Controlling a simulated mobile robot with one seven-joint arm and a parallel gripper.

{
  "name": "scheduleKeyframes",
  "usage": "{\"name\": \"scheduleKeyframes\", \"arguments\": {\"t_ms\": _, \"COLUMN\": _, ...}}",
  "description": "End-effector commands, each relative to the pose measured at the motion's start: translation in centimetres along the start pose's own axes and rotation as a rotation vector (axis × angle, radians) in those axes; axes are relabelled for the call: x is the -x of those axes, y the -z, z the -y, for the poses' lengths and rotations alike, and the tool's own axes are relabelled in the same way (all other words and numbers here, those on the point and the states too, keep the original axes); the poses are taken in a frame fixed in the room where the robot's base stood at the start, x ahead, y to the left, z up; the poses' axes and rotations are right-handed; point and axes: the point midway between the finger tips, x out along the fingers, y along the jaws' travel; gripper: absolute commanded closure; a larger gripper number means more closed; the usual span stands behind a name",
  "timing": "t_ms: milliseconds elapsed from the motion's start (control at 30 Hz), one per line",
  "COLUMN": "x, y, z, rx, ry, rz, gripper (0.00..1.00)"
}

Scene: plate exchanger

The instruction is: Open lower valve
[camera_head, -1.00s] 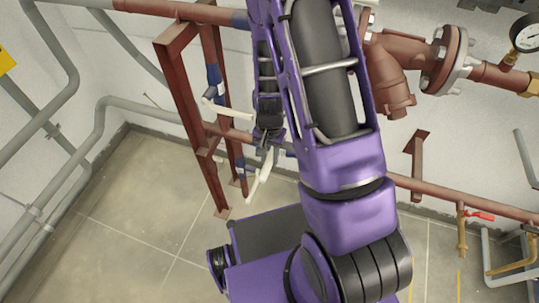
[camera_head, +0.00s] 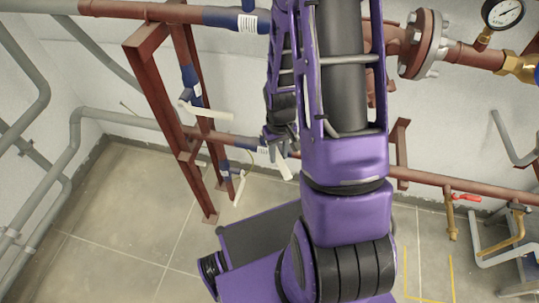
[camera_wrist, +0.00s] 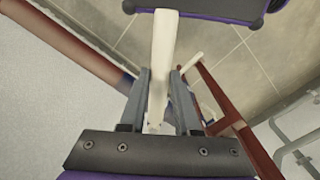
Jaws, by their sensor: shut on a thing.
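In the wrist view, my gripper (camera_wrist: 160,82) has its two grey fingers on either side of a cream lever handle (camera_wrist: 163,40), shut on it. The handle's free end reaches past the fingertips. In the head view, my gripper (camera_head: 284,143) is at the lower horizontal pipe (camera_head: 420,179), and the handle (camera_head: 283,166) points down and slightly right from it. A blue pipe section with a white label (camera_head: 262,150) is just left of my gripper. The handle's valve body is mostly hidden by my arm and gripper.
A red-brown steel frame (camera_head: 160,100) stands left of my gripper. It carries blue pipe parts and other cream levers, one higher (camera_head: 206,112) and one lower (camera_head: 238,188). A red-handled tap (camera_head: 466,197) and a gauge (camera_head: 503,12) are at right. The floor at left is clear.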

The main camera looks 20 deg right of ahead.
Motion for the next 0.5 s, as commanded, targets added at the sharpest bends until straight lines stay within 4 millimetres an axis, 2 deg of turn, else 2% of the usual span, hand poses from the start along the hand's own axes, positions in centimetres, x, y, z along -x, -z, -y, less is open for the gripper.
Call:
{"name": "scheduleKeyframes", "arguments": {"t_ms": 200, "x": 0.0, "y": 0.0, "z": -1.5, "rx": 0.102, "ry": -0.001, "rz": 0.002, "gripper": 1.00}}
{"name": "scheduleKeyframes", "arguments": {"t_ms": 500, "x": 0.0, "y": 0.1, "z": -2.1, "rx": 0.160, "ry": -0.002, "rz": 0.001, "gripper": 1.00}}
